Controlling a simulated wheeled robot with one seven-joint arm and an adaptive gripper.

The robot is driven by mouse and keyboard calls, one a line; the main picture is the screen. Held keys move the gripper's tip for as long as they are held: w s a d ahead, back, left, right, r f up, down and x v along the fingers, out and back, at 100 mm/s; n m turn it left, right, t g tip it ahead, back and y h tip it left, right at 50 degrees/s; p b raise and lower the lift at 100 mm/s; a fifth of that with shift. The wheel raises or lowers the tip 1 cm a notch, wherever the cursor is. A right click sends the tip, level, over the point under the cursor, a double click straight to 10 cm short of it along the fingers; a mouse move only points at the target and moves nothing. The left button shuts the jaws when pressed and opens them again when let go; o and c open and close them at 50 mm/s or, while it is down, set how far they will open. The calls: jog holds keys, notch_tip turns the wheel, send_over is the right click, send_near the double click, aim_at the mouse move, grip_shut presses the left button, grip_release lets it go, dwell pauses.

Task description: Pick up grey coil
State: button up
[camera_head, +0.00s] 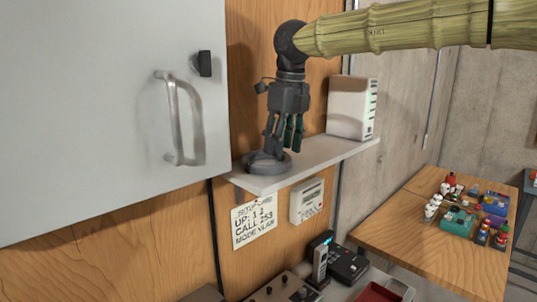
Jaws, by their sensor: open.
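The grey coil (266,164) is a flat, round, dark grey thing lying on a narrow white shelf (322,155) on the wood-panelled wall. My gripper (283,148) points down over the shelf, open, with its fingertips close above the coil. One dark finger comes down over the coil's middle. The teal-dark finger is at the coil's right side. I cannot tell whether the fingers touch the coil. The fingers hide part of its top and back.
A white box (348,108) stands on the shelf right of my gripper. A grey cabinet door with a metal handle (172,118) is at the left. Below are a wall device (307,200), a desk phone (346,264) and a wooden table (425,250) with small items.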

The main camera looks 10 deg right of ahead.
jog(key=shift+a+f, duration=0.15)
jog(key=shift+f, duration=0.35)
jog(key=shift+w+f, duration=0.6)
jog(key=shift+s+r, duration=0.1)
jog(key=shift+s, duration=0.15)
jog(key=shift+s+r, duration=0.1)
jog(key=c, duration=0.4)
grip_shut()
